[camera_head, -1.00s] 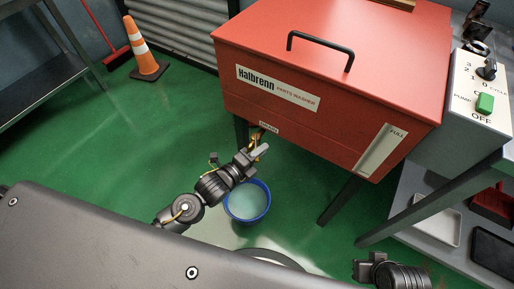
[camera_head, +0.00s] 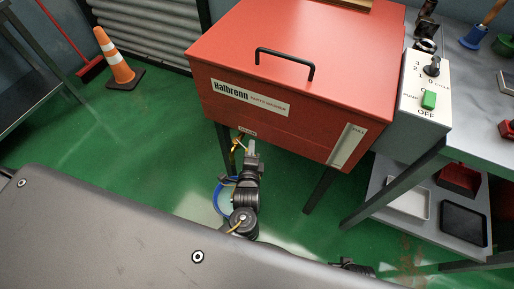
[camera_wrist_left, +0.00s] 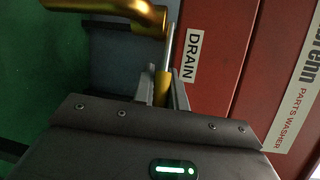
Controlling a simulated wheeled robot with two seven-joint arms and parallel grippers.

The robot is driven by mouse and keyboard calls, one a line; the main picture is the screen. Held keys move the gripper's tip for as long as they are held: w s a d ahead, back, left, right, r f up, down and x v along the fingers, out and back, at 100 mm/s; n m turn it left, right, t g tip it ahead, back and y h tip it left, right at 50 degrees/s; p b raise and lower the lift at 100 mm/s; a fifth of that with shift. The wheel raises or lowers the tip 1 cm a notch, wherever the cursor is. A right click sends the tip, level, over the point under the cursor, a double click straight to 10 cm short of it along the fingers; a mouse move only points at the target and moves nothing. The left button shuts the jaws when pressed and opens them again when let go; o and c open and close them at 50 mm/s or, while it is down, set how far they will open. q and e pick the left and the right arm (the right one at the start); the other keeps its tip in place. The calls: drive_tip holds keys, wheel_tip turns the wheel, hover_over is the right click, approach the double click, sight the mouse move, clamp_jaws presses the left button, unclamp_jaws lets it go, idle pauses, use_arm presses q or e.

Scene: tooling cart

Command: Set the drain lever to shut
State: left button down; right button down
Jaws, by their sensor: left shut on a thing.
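The red Halbrenn parts washer (camera_head: 290,80) has a brass drain valve (camera_head: 237,144) under its front left, beside a small DRAIN label (camera_head: 247,133). My left gripper (camera_head: 251,149) is at the valve, just right of the brass outlet in the head view. In the left wrist view, its fingers (camera_wrist_left: 163,88) are shut on the yellow grip of the drain lever (camera_wrist_left: 168,55). The lever's silver stem runs up from the grip to beside the brass pipe (camera_wrist_left: 125,12). The DRAIN label (camera_wrist_left: 192,57) is right of it. My right gripper (camera_head: 348,265) shows only partly at the bottom edge.
A blue bucket (camera_head: 220,202) stands on the green floor below the valve, partly hidden by my left arm. Washer legs (camera_head: 319,190) stand nearby. A control box (camera_head: 424,90) and bench with trays are at the right. An orange cone (camera_head: 117,60) stands far left.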

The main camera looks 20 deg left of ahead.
drive_tip(key=shift+s+d+f, duration=0.2)
drive_tip(key=shift+f, duration=0.1)
use_arm(q)
drive_tip(key=c, duration=1.7)
unclamp_jaws()
drive_tip(key=shift+w, duration=0.1)
